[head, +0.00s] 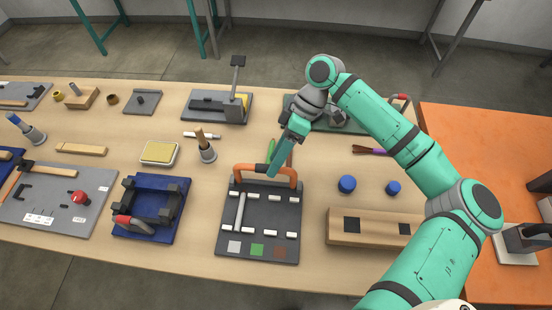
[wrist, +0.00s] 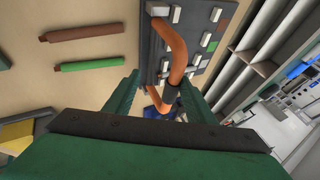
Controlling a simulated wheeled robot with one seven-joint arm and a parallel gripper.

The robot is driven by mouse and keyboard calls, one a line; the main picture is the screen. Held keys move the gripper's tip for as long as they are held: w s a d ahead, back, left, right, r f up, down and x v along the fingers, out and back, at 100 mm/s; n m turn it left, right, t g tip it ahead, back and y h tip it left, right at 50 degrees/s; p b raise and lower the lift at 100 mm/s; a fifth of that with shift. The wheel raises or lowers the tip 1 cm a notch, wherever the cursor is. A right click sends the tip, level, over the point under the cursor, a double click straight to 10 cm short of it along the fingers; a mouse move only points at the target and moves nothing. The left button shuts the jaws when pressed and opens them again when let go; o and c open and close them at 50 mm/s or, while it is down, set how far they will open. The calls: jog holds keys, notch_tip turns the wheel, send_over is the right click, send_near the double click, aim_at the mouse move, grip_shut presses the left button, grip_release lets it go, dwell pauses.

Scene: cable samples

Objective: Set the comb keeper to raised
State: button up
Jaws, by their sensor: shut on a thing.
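The comb board (head: 260,220) is a dark plate near the front middle of the table, with two rows of white pegs and grey, green and brown squares. Its keeper looks to be the orange bar (head: 242,168) with a dark middle grip, at the board's far end. The bar stands up off the plate, clear of the pegs. My gripper (head: 272,172) is shut on the bar near its middle. In the wrist view the orange bar (wrist: 179,48) runs between my gripper's fingers (wrist: 164,96), with the dark grip at the fingertips. The exact contact is partly hidden.
A green stick (wrist: 90,66) and a brown stick (wrist: 82,33) lie just behind the board. A blue fixture (head: 150,207) stands left. A wooden block (head: 375,228) and two blue caps (head: 347,184) are right. A grey pale rod (head: 240,211) lies across the board's pegs.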

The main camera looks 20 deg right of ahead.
jog(key=shift+w+d, duration=0.15)
jog(key=v, duration=1)
jog(key=shift+r, duration=0.35)
jog(key=shift+d, duration=0.1)
